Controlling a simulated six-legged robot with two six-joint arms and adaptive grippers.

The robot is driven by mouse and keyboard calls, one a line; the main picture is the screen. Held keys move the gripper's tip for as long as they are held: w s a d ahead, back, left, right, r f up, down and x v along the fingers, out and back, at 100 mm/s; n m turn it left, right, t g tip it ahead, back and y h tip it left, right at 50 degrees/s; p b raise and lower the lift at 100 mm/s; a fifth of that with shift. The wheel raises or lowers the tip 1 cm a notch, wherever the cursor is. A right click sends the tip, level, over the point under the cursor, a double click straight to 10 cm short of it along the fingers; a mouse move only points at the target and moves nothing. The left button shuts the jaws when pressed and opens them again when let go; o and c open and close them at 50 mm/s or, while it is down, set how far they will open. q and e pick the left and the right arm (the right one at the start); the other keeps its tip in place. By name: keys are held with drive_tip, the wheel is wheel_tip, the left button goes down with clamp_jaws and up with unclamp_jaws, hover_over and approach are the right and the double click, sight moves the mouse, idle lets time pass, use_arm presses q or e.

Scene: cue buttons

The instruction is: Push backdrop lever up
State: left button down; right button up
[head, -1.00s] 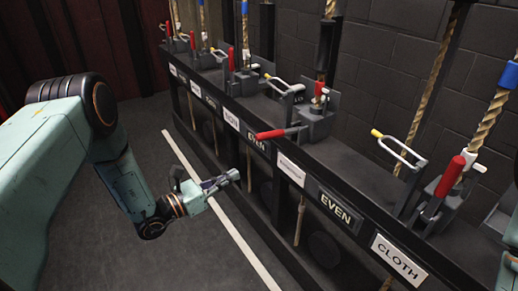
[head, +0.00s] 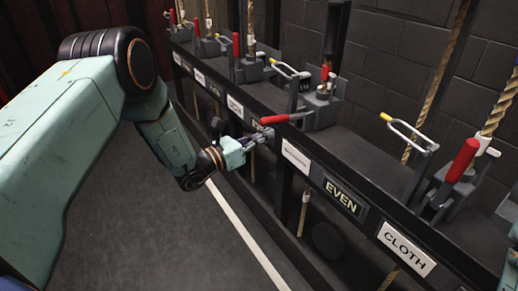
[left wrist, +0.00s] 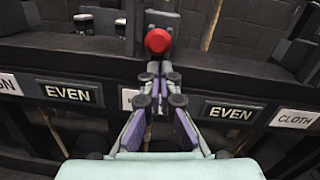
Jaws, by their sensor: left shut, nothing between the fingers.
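One lever with a red handle (head: 275,119) sticks out level from the rail, while the other red handles stand up. The white label (head: 296,156) below it is too blurred to read in the head view. In the left wrist view the handle's round red end (left wrist: 158,40) faces me, just beyond and above the fingertips. My left gripper (head: 268,134) is shut and empty, just below the handle; I cannot tell whether it touches. The left wrist view shows its fingers (left wrist: 160,72) together, partly hiding a white label behind them.
An upright red lever (head: 462,160) stands at the right above the CLOTH sign (head: 406,248). An EVEN sign (head: 341,195) is on the rail's front. Several more levers and ropes stand along the rail. The floor (head: 130,235) on the left is clear.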

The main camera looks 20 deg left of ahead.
use_arm(q)
drive_tip(key=shift+w+r, duration=0.1)
drive_tip(key=shift+r, duration=0.25)
drive_tip(key=shift+r, duration=0.15)
use_arm(e)
drive_tip(key=shift+r, duration=0.1)
